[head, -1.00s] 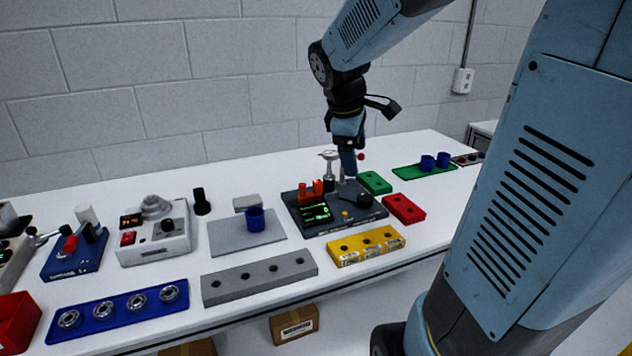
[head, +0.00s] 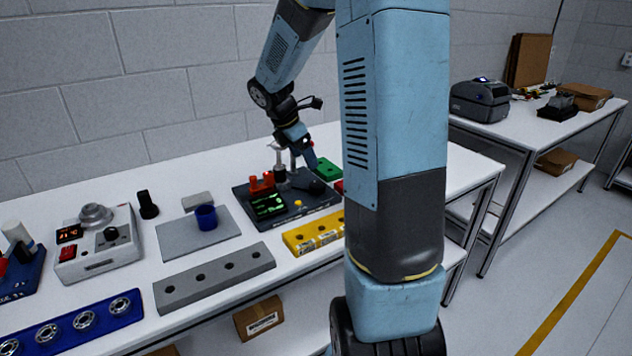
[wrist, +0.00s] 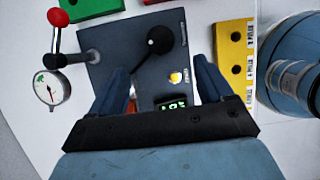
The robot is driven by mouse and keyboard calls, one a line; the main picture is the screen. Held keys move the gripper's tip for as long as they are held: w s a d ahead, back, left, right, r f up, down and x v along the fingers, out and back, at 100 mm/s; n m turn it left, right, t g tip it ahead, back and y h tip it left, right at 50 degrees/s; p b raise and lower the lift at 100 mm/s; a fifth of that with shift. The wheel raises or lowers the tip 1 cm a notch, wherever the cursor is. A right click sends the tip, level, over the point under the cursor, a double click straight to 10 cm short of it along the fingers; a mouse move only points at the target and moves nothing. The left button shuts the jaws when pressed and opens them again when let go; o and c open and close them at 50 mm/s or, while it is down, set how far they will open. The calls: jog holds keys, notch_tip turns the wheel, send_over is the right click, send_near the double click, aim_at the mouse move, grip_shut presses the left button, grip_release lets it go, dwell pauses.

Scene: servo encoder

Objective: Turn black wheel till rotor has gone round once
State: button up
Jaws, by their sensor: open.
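The dark encoder board (head: 296,215) lies on the white table, with a lit green display (head: 268,205) and a red-orange part (head: 262,183) on it. The black wheel (head: 317,187) is at the board's right side, partly behind my arm's end. In the wrist view the round black wheel (wrist: 161,40) has a small pale spot at its left. My gripper (head: 309,166) is above the board close to the wheel. In the wrist view my gripper (wrist: 160,68) is open and empty, its fingers apart and pointing towards the wheel. I cannot make out the rotor clearly.
A dial gauge (wrist: 51,89) and a red-knobbed lever (wrist: 57,30) stand beside the board. A yellow block (head: 312,235) lies in front, a green block (head: 327,169) behind. A grey mat (head: 180,240) with a blue cup (head: 206,216) is to the left.

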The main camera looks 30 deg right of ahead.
aim_at(317, 184)
jog(key=x, duration=1)
jog(key=shift+d+f, duration=0.15)
jog(key=shift+f, duration=0.25)
jog(key=shift+c, duration=0.2)
